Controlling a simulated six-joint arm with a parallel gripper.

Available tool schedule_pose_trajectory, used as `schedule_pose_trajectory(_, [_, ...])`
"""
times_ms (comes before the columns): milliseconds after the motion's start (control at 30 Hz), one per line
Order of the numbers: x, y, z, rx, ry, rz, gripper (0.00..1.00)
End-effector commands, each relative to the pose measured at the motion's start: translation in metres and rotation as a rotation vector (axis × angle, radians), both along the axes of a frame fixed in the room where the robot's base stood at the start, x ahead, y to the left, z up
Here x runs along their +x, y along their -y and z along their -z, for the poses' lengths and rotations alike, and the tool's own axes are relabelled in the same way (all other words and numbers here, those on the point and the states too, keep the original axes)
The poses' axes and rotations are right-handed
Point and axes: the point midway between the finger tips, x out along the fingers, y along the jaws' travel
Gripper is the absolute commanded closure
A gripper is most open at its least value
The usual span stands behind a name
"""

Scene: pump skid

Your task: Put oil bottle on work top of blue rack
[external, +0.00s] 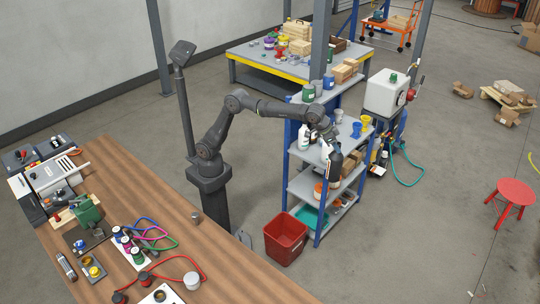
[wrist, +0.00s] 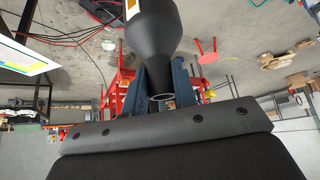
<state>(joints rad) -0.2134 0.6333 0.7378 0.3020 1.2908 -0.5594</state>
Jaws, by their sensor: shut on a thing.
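The oil bottle (wrist: 155,35) is black with a narrowing neck and a pale label partly in view at the top of the wrist view. My gripper (wrist: 160,85) is shut on it by the neck, with blue fingers on either side. In the external view the dark bottle (external: 335,166) hangs below my gripper (external: 328,138), at the front side of the blue rack (external: 318,232). The rack's grey work top (external: 347,127) is behind the bottle. I cannot tell the exact gap between bottle and rack.
A white bottle (external: 304,137) and blue and yellow cups (external: 366,122) stand on the work top. The upper shelf above holds cans and boxes. Lower shelves hold boxes and small items. A red bin (external: 286,238) stands on the floor by the rack.

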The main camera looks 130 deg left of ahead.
Motion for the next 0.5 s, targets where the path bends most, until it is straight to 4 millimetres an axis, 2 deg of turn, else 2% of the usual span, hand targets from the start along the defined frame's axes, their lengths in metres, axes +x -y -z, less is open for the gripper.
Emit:
schedule_pose_trajectory(33, [-0.004, -0.031, 0.0, 0.001, 0.002, -0.05, 1.0])
schedule_pose_trajectory(200, [-0.024, -0.116, 0.004, 0.0, 0.003, -0.194, 1.0])
schedule_pose_trajectory(300, [-0.038, -0.161, 0.006, 0.001, 0.004, -0.27, 1.0])
schedule_pose_trajectory(500, [-0.07, -0.233, 0.01, 0.002, 0.006, -0.398, 1.0])
